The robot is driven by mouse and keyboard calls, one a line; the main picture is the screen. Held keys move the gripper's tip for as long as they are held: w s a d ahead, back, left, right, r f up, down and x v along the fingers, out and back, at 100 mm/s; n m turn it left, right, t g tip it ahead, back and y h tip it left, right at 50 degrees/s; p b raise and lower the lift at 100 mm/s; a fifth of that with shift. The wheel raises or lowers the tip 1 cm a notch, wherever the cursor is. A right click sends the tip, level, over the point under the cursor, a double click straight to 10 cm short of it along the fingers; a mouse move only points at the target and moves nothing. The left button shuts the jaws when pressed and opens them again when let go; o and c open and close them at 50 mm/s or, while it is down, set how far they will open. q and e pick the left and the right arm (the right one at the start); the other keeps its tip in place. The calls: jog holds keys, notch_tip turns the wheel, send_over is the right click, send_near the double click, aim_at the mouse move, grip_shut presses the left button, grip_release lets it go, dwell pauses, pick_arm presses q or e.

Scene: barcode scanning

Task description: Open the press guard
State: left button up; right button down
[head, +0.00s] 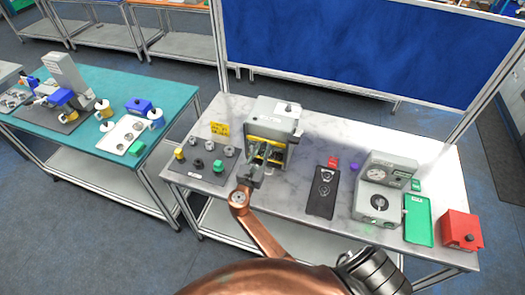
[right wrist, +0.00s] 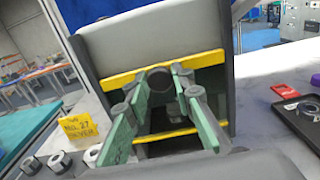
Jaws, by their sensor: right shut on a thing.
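The press (head: 273,112) is a grey boxy machine at the back of the marble-topped table, left of its middle. Its guard (right wrist: 205,60) has a yellow bar across the upper front, and another yellow bar crosses lower down in the right wrist view. My right gripper (head: 266,150) reaches the press front from below. In the right wrist view its green fingers (right wrist: 160,82) close at the upper yellow bar, around a dark round knob (right wrist: 182,78). The fingers partly hide the knob and the opening behind. My left gripper is out of view.
A dark tray with several small knobs (head: 208,158) and a yellow sign (head: 219,128) stand left of the press. To the right are a black tray (head: 322,205), a grey gauge device (head: 388,170), a green tray (head: 418,222) and a red box (head: 461,230).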

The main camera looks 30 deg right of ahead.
notch_tip(320, 180, up, 5)
jog(key=p, duration=0.3)
jog(key=shift+r, duration=0.1)
jog(key=c, duration=1.7)
grip_release()
jog(key=shift+f, duration=0.2)
jog(key=shift+o, duration=0.2)
jog(key=shift+s+a, duration=0.15)
jog(key=v, duration=0.7)
jog(key=shift+s, duration=0.1)
